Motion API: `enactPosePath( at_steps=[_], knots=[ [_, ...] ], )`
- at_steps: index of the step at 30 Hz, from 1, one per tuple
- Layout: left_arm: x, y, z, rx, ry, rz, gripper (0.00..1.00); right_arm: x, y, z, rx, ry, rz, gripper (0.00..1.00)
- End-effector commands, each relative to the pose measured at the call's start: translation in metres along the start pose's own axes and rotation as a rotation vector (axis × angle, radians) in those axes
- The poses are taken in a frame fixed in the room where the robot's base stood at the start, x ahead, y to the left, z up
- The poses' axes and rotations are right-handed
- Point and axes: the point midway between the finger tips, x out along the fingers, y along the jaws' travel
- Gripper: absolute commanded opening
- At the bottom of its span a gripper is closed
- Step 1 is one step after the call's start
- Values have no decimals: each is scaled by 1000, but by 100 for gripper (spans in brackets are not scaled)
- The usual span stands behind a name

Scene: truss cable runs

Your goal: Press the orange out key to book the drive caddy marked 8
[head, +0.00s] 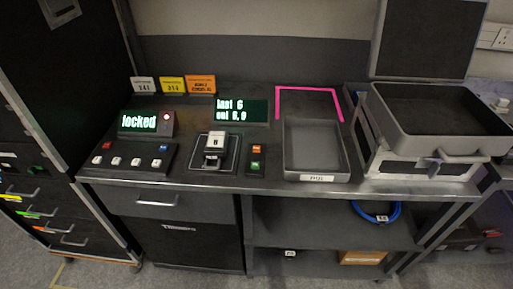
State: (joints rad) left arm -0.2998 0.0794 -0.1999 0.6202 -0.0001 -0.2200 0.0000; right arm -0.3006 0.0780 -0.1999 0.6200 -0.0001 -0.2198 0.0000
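The orange key (257,149) sits on a small dark key block on the bench, just above a green key (256,165). A drive caddy (214,149) with a pale label stands on a square dark pad (231,167) left of the keys; its mark looks like an 8 but is too small to be sure. A display (242,111) behind the keys shows green text, which seems to read "last 6" and "out 8,9". Neither of my grippers is in view.
A "locked" display (139,122) with a red light stands behind a button panel (129,160) at the left. A grey tray (317,133) lies right of the keys, by a pink outline (310,90). An open case (440,115) stands farther right.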

Motion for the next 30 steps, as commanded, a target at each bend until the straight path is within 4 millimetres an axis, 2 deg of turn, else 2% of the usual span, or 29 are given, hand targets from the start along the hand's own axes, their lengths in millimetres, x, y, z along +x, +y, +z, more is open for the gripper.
enactPosePath(
  at_steps=[1, 9, 30],
  knots=[
    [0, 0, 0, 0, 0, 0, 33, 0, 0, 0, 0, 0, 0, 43],
    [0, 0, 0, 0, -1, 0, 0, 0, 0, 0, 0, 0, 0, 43],
    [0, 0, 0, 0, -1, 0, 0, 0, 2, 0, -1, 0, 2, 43]
  ],
)
